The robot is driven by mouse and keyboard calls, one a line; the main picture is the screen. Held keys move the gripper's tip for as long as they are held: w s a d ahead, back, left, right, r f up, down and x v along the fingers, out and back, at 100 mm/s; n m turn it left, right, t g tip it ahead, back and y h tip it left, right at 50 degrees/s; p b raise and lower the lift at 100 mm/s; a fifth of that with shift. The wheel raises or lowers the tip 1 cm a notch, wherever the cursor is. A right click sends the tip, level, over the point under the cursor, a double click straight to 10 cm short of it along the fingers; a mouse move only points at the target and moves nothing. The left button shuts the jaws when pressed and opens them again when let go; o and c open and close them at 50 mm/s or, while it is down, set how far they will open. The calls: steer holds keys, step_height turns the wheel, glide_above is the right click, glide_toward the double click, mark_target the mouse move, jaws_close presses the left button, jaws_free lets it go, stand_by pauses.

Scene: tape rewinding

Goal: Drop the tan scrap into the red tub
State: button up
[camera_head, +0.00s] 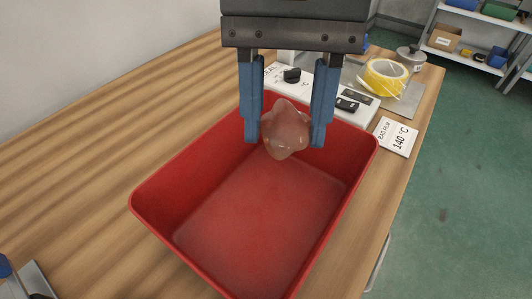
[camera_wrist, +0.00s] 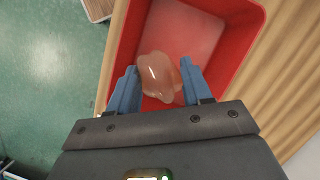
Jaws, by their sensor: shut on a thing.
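The tan scrap (camera_head: 286,130) is a glossy, pinkish, translucent lump. My gripper (camera_head: 284,140) is shut on it, with a blue finger on each side. The scrap hangs over the far part of the red tub (camera_head: 160,190), whose floor looks bare below it. In the wrist view the scrap (camera_wrist: 160,77) sits between the fingertips of my gripper (camera_wrist: 160,75), with the red tub (camera_wrist: 246,40) behind it. The tub stands on the wooden table.
A sealer-like white device (camera_head: 350,104), a roll of yellow tape (camera_head: 384,76) and a "140 °C" card (camera_head: 395,136) lie behind the tub. Shelves (camera_head: 475,40) stand at the back right.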

steer(key=shift+w+f, duration=0.1)
steer(key=shift+w, duration=0.5)
step_height(320, 180, down, 6)
steer(key=b, duration=0.7)
steer(key=o, duration=1.1)
steer(key=shift+r, duration=0.2)
steer(key=shift+p+v, duration=1.2)
steer(key=shift+v, duration=2.6)
